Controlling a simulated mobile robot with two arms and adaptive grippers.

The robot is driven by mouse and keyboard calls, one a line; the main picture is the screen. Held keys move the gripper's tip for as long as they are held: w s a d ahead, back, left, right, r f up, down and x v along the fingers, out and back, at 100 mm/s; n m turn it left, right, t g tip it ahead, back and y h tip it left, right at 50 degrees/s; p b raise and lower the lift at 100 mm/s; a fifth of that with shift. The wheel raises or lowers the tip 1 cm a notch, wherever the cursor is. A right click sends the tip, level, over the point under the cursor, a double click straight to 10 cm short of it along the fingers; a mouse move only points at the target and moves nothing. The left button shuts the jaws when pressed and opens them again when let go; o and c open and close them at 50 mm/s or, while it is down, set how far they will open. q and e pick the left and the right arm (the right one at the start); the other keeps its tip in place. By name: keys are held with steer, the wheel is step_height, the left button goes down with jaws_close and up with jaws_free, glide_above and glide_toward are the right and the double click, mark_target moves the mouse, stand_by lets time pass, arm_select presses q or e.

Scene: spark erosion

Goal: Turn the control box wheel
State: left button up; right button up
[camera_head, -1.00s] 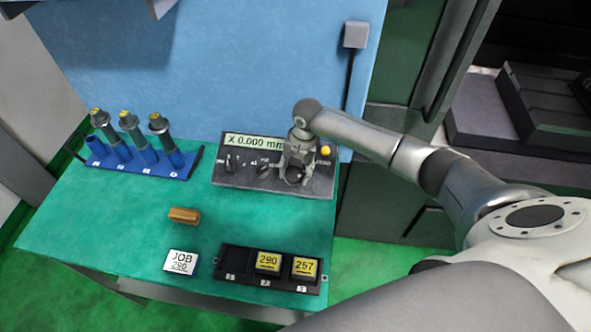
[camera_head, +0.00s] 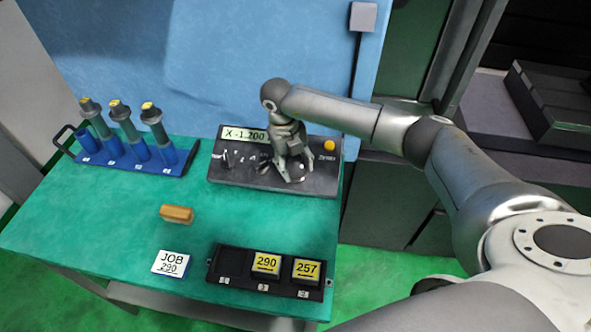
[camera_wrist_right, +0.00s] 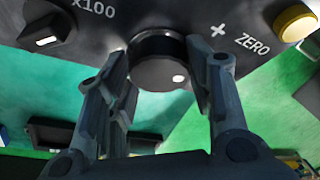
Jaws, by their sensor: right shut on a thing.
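The dark control box (camera_head: 225,172) stands at the back right of the green table. Its display (camera_head: 244,135) reads X -1.200. My right gripper (camera_head: 291,178) is over the right part of the box, with fingers pointing down, and mostly hides the wheel in the head view. In the right wrist view, the round black wheel (camera_wrist_right: 158,62) with a white dot sits between the two fingers of that gripper (camera_wrist_right: 163,82), which is shut on it. The dot is at the wheel's lower right. My left gripper is not in view.
A yellow button (camera_wrist_right: 296,24) marked ZERO and a selector knob (camera_wrist_right: 46,34) flank the wheel. A blue rack (camera_head: 140,165) holds several cylindrical tools. A brown block (camera_head: 177,214), a JOB 290 card (camera_head: 171,262) and a black tray (camera_head: 232,267) with yellow blocks lie in front.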

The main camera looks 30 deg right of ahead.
steer(key=shift+a+n+h+b, duration=0.1)
steer(key=shift+n+h+b, duration=0.3)
steer(key=shift+n+b, duration=0.55)
steer(key=shift+n, duration=0.25)
steer(key=o, duration=1)
steer(key=v, duration=1.2)
steer(key=shift+w+a, duration=0.1)
steer(key=shift+w, duration=0.05)
